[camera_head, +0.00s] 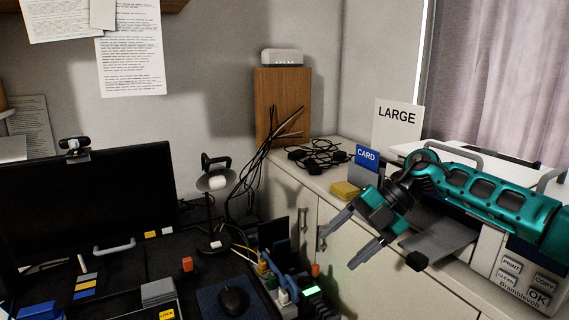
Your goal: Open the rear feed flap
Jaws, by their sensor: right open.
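I cannot tell which part is the rear feed flap; my teal right arm covers much of the printer's top. A grey tray (447,238) sticks out of the printer's left side. My right gripper (338,251) is open and empty, left of the printer, in front of the cabinet doors. My left gripper is not in view.
A LARGE sign (396,122) stands behind the printer. A blue CARD sign (367,157) and yellow cards (345,190) are on the cabinet top, near black cables (318,156). The dark desk holds a monitor (90,205), lamp (214,181) and mouse (233,300).

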